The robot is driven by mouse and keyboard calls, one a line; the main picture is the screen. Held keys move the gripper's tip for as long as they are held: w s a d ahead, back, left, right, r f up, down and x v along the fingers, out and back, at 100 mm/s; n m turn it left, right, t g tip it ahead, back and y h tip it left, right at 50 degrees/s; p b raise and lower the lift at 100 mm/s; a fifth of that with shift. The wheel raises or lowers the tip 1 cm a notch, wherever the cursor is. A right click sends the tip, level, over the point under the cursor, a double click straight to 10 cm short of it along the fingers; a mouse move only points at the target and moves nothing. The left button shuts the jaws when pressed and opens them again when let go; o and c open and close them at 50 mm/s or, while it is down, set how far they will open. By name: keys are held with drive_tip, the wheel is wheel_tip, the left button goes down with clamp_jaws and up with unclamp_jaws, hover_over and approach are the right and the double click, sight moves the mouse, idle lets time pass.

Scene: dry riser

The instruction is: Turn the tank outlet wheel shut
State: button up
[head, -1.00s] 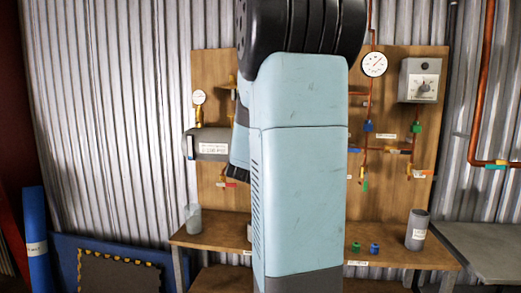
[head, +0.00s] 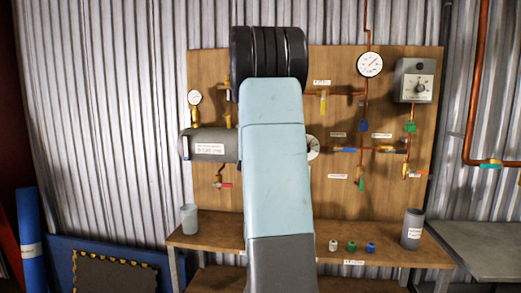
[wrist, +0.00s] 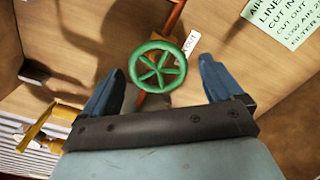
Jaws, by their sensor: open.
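A green spoked handwheel (wrist: 157,66) on a copper pipe shows at the upper middle of the wrist view, against the wooden board. A small white tag (wrist: 190,42), only partly readable, is beside it. My gripper (wrist: 161,64) is open, with its two blue fingers apart, one to each side of the wheel in the picture. Nothing is held. I cannot tell how far the fingertips are from the wheel or whether they touch it. In the head view a grey tank (head: 208,146) with a label sits on the board's left. My arm hides the gripper and I cannot make out this wheel there.
A pale green notice (wrist: 283,22) and a yellow part (wrist: 35,120) flank the wheel in the wrist view. The board (head: 336,215) carries pipes, valves, gauges (head: 370,64) and a grey dial box (head: 414,81). Cups and small coloured caps (head: 351,246) stand on the shelf below.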

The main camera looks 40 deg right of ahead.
drive_tip(key=shift+x, duration=1.75)
